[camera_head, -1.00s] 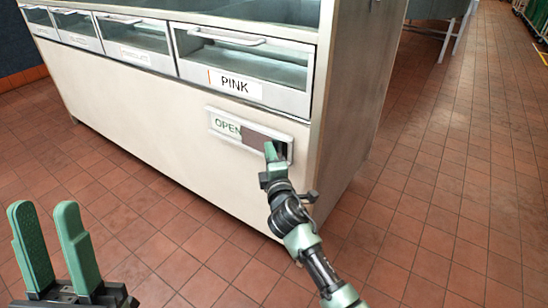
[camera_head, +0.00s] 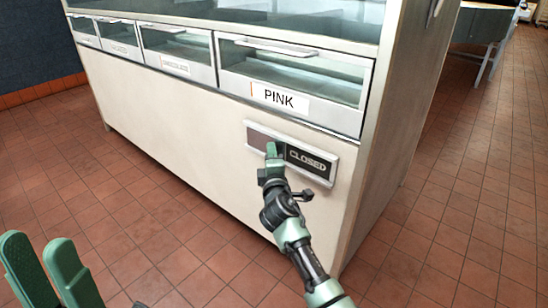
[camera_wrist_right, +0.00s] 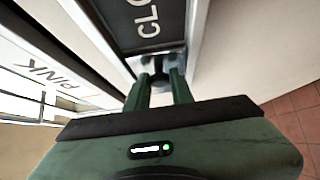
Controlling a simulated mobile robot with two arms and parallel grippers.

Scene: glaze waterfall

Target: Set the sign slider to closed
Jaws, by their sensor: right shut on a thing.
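The sign (camera_head: 333,169) is a framed plate on the front of the cream cabinet, below the drawer labelled PINK. Its brown slider panel (camera_head: 259,141) covers the left part, and the word CLOSED (camera_head: 307,160) shows on the right. My right gripper (camera_head: 272,152) is at the slider, left of the word CLOSED. In the right wrist view its fingers (camera_wrist_right: 159,88) are shut on the slider's small dark knob (camera_wrist_right: 160,79), with the letters CLO just beyond. My left gripper (camera_head: 42,268) is open and empty at the lower left, well away from the sign.
The cabinet (camera_head: 190,130) has several glass-fronted drawers above the sign; the nearest carries a PINK label (camera_head: 280,98). Tiled floor (camera_head: 430,240) is clear to the right and in front. A dark table (camera_head: 480,25) stands at the back right.

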